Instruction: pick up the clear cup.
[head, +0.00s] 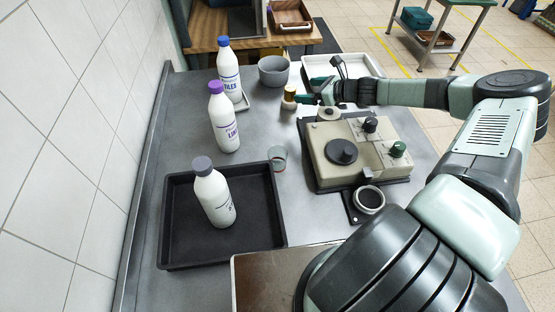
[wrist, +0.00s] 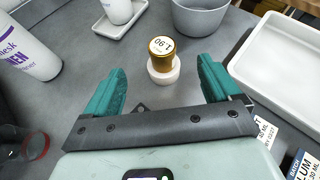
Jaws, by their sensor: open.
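The clear cup (head: 278,158) stands on the grey counter between the black tray and the beige device, with a reddish band near its bottom. In the wrist view a clear cup with red (wrist: 35,146) shows at the lower left edge, partly cut off. My gripper (head: 303,98) is farther back on the counter than the cup, beyond the device. In the wrist view my gripper (wrist: 161,72) has its green fingers wide apart.
A black tray (head: 180,257) holds a grey-capped bottle (head: 215,195). A purple-capped bottle (head: 223,120) and a blue-capped bottle (head: 228,72) stand behind. A grey bowl (head: 273,71), a white tray (head: 318,62) and the beige device (head: 355,150) also stand nearby.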

